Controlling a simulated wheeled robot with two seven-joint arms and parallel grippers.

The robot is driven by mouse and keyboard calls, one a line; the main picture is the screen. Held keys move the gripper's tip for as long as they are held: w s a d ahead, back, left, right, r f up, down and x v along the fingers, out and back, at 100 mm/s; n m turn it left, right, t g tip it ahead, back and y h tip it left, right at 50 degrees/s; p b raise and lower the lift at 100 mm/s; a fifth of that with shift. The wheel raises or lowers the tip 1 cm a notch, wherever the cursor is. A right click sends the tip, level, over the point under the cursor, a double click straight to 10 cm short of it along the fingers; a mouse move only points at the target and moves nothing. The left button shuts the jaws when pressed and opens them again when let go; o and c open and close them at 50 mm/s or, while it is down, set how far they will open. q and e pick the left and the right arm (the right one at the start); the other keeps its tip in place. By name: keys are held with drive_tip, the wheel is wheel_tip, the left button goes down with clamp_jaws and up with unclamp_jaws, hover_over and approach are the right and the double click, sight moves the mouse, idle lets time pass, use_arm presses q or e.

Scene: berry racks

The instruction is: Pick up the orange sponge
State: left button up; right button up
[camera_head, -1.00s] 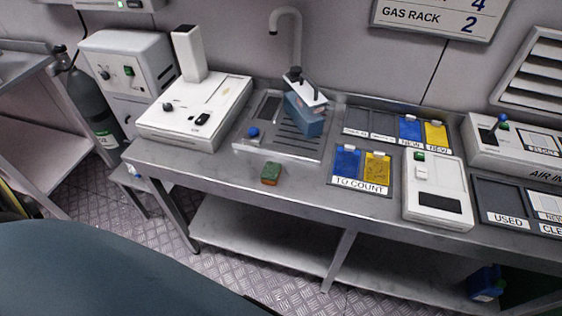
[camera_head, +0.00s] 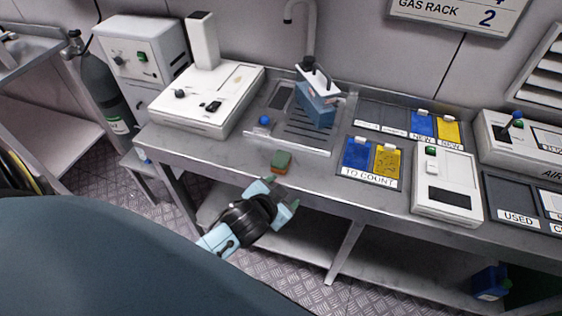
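My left gripper (camera_head: 282,194) is in front of the counter edge, just below the sponge in the picture. Its two light-blue fingers are spread apart with nothing visible between them. It points toward the sponge and appears apart from it. My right gripper is not in view.
Behind the sponge is the sink tray (camera_head: 259,131) with a tap and a blue-and-white device (camera_head: 317,105). A white machine (camera_head: 206,99) stands left, a "TO COUNT" tray (camera_head: 368,178) right. The counter around the sponge is clear. A lower shelf (camera_head: 305,246) runs underneath.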

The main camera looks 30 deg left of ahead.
use_arm(q)
drive_tip(key=w+r+t, duration=0.1)
drive_tip(key=w+r, duration=0.1)
drive_tip(key=w+d+r+m+t, duration=0.1)
drive_tip(key=w+r, duration=0.1)
drive_tip(key=w+r+m+t+h, duration=0.1)
drive_tip(key=w+r, duration=0.1)
drive_tip(key=r, duration=0.1)
drive_tip(key=shift+d+t, duration=0.25)
drive_tip(key=shift+t, duration=0.15)
drive_tip(key=w+d+r+m+t+h, duration=0.4)
drive_tip(key=d+r+m+h, duration=0.1)
drive_tip(key=r, duration=0.4)
drive_tip(key=d+r+m+g+h, duration=0.3)
drive_tip(key=d+r+m+h, duration=0.3)
drive_tip(key=m+h, duration=0.35)
drive_tip(key=m+g+y, duration=1.3)
drive_tip(key=g+y, duration=0.1)
drive_tip(key=g, duration=0.2)
hover_over(281, 159)
wheel_tip(281, 159, down, 15)
drive_tip(key=shift+s+d+r+b, duration=0.1)
drive_tip(key=shift+s+r+b, duration=0.05)
drive_tip(key=shift+b, duration=0.25)
drive_tip(key=shift+f+b, duration=0.3)
drive_tip(key=shift+f, duration=2.8)
drive_tip(key=c, duration=1)
